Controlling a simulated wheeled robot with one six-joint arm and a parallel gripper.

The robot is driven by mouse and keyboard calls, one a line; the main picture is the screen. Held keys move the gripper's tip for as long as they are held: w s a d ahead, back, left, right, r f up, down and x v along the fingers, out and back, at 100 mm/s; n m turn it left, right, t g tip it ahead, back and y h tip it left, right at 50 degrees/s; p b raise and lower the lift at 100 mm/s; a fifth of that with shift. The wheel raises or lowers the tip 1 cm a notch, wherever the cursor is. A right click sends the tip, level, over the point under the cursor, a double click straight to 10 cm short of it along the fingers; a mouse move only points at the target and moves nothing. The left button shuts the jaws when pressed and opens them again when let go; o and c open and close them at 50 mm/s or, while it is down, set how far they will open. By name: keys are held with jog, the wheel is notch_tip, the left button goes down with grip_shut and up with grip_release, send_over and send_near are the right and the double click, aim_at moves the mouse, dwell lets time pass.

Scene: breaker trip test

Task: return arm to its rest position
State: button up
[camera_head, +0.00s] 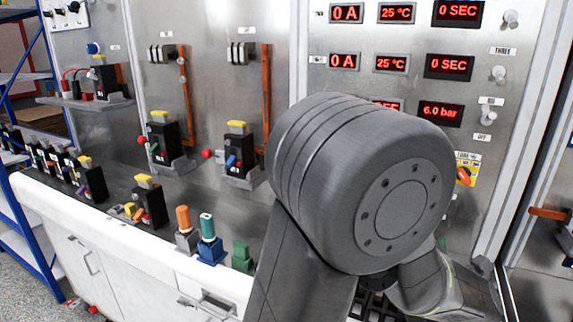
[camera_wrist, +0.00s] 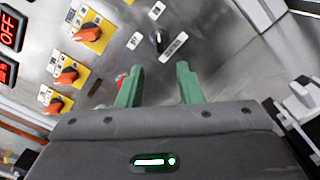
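My gripper (camera_wrist: 160,88) shows in the wrist view with its two green fingers apart and nothing between them. Beyond the fingertips is a grey metal panel with a black knob (camera_wrist: 158,40) between white labels. Orange rotary switches on yellow plates (camera_wrist: 88,34) are at the left of that view. In the head view my arm fills the middle right, bent in front of the test panel. A small green piece of the gripper may show behind the arm, but the fingers are hidden there.
Several black breakers with yellow tops (camera_head: 240,150) stand on panel shelves and along the white bench (camera_head: 100,232). An orange-handled tool (camera_head: 184,222) and a teal-handled tool (camera_head: 208,232) stand at its front. Red displays (camera_head: 453,65) are behind my arm. A blue rack (camera_head: 22,210) stands far left.

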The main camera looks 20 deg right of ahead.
jog(key=p+x, duration=0.1)
jog(key=x, duration=1)
jog(key=shift+p, duration=0.35)
jog(key=b+v, duration=0.2)
jog(key=v, duration=1.1)
jog(key=shift+s+a, duration=0.25)
jog(key=w+d+n+p, duration=0.3)
jog(key=w+d+n, duration=0.6)
jog(key=n, duration=0.8)
jog(key=shift+w+d+n, duration=0.25)
jog(key=shift+d+n, duration=0.15)
jog(key=shift+d, duration=0.1)
